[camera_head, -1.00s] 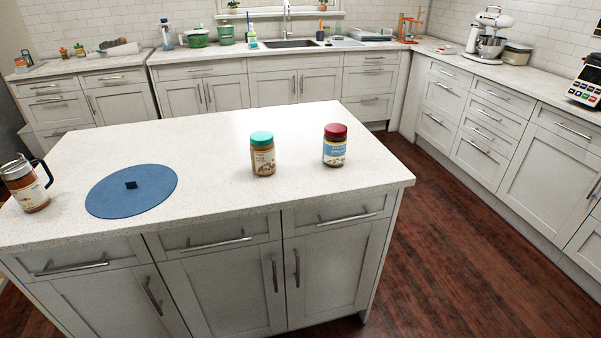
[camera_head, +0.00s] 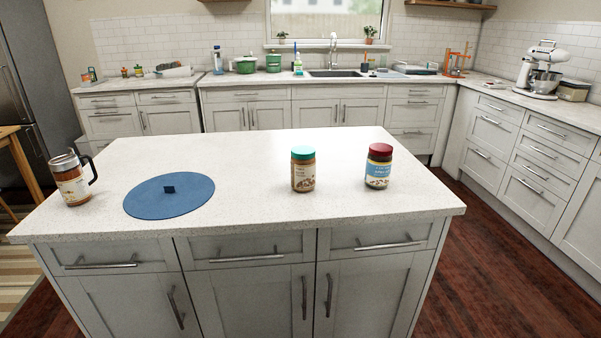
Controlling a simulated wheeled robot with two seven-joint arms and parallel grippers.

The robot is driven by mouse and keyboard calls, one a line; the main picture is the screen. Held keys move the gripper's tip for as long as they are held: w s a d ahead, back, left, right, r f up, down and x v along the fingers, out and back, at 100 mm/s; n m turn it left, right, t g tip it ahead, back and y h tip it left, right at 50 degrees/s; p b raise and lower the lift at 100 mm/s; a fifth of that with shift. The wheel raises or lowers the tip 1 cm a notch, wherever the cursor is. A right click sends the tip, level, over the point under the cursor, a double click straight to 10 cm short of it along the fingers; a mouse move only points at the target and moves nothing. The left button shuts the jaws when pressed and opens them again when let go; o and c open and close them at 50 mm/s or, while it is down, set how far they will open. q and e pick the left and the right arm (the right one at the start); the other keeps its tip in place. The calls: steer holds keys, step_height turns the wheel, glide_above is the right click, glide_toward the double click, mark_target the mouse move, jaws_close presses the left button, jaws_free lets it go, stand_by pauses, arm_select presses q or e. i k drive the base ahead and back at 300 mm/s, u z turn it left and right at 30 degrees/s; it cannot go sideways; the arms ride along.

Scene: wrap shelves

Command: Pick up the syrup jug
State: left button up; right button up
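The syrup jug (camera_head: 72,182) stands upright near the left end of the island countertop (camera_head: 250,205). It is a clear jug with amber contents, a pale label, a metallic top and a black handle on its right side. Neither of my grippers is in view.
A round blue mat (camera_head: 150,203) with a small dark blue piece (camera_head: 169,190) on it lies right of the jug. A green-lidded jar (camera_head: 303,170) and a red-lidded jar (camera_head: 378,168) stand further right. Dark wood floor (camera_head: 480,270) is open right of the island.

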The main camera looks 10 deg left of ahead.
mark_target(69, 174)
steer(key=z, duration=0.5)
steer(key=k, duration=0.2)
steer(key=u, duration=2)
